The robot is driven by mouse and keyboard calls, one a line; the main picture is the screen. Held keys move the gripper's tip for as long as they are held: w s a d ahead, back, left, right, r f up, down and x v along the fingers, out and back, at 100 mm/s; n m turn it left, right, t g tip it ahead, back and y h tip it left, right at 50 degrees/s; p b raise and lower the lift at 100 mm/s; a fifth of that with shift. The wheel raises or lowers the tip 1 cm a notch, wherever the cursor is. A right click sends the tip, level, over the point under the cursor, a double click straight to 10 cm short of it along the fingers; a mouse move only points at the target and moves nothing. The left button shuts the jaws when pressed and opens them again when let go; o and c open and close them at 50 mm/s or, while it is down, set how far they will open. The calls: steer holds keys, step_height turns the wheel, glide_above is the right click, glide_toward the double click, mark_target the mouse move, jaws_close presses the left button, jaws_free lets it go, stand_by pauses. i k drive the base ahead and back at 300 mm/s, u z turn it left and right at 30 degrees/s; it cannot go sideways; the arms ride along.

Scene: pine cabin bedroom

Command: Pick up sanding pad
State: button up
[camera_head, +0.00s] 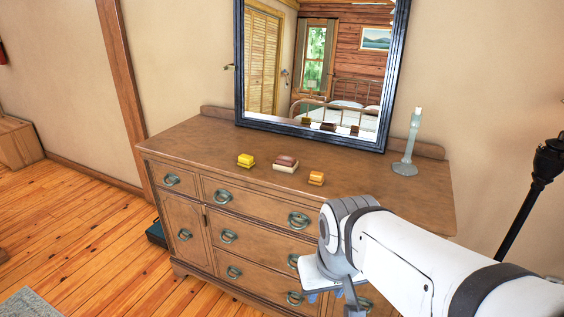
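Three small blocks stand in a loose row on the wooden dresser (215,140). The left one is a yellow block (245,161). The middle one is a larger block with a reddish-brown top and cream bottom (286,163). The right one is a small orange and yellow block (316,178). I cannot tell for certain which of them is the sanding pad. My gripper (335,299) hangs low in front of the dresser's drawers, below and to the right of the blocks, touching none of them. Its fingers point down and are partly hidden, so their opening is unclear.
A dark-framed mirror (314,139) rises at the back of the dresser and reflects the blocks. A pale green candlestick (407,160) stands at the dresser's right end. A black pole (520,205) is at the far right. The dresser top's left part is clear.

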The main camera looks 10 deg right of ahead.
mark_target(316, 178)
steer(key=i, duration=1.3)
steer(key=z, duration=0.05)
